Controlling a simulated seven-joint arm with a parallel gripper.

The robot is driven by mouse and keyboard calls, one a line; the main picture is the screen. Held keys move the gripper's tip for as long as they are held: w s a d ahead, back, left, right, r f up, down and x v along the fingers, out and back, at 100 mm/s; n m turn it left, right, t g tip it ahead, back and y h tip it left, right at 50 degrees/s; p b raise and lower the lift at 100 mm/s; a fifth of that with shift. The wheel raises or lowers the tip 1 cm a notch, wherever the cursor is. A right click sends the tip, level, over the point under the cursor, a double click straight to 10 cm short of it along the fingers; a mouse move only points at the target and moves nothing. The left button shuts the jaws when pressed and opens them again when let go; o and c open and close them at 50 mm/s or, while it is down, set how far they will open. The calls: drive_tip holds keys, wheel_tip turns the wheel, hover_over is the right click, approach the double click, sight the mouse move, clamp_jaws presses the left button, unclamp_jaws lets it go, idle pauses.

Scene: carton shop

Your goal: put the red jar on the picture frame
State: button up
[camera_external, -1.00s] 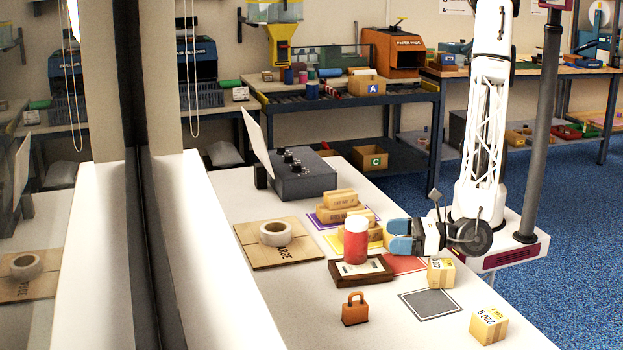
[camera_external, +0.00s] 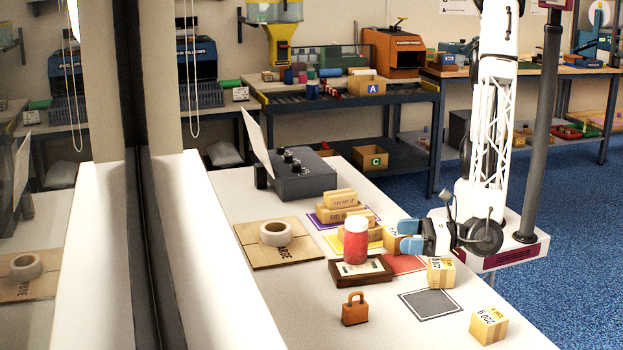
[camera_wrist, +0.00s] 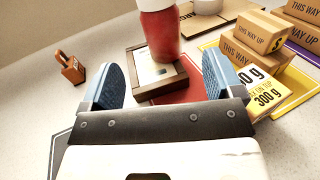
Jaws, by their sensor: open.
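The red jar (camera_external: 355,242) with a white lid stands upright on the picture frame (camera_external: 347,275), a dark brown frame lying flat on the white table. In the wrist view the jar (camera_wrist: 160,35) rests on the frame (camera_wrist: 140,73), beyond my fingers, its top cut off by the picture edge. My gripper (camera_external: 404,236) has blue fingertips and is to the right of the jar, apart from it. In the wrist view my gripper (camera_wrist: 160,85) is open, with nothing between its fingers.
A small orange padlock-shaped object (camera_external: 354,308) stands in front of the frame. Small cartons (camera_external: 440,272) and stacked boxes (camera_external: 340,212) stand nearby. A tape roll (camera_external: 274,233) lies on flat cardboard at left. A grey mat (camera_external: 430,303) is bare.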

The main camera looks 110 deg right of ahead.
idle(0.3)
drive_tip(key=s+d+r+m+g+h, duration=0.1)
drive_tip(key=d+r+m+g, duration=0.35)
drive_tip(key=d, duration=0.45)
drive_tip(key=s+d+r+m+g+h, duration=0.1)
drive_tip(key=d+r+m+g+h, duration=0.2)
drive_tip(key=d+m, duration=0.5)
drive_tip(key=s+d+r+m+g, duration=0.25)
drive_tip(key=d+r+g, duration=0.2)
drive_tip(key=d, duration=0.65)
drive_tip(key=s+d+r+m+g+y, duration=0.1)
drive_tip(key=s+d+r+m+y, duration=0.3)
drive_tip(key=s+m, duration=0.4)
drive_tip(key=s+d+r+m+g+y, duration=0.1)
drive_tip(key=s+d+r+m+y, duration=0.3)
drive_tip(key=s+d+m+y, duration=0.2)
drive_tip(key=shift+s+d+r+m+y, duration=0.35)
drive_tip(key=shift+s+d+m, duration=1.1)
drive_tip(key=shift+s, duration=0.5)
drive_tip(key=shift+f, duration=0.1)
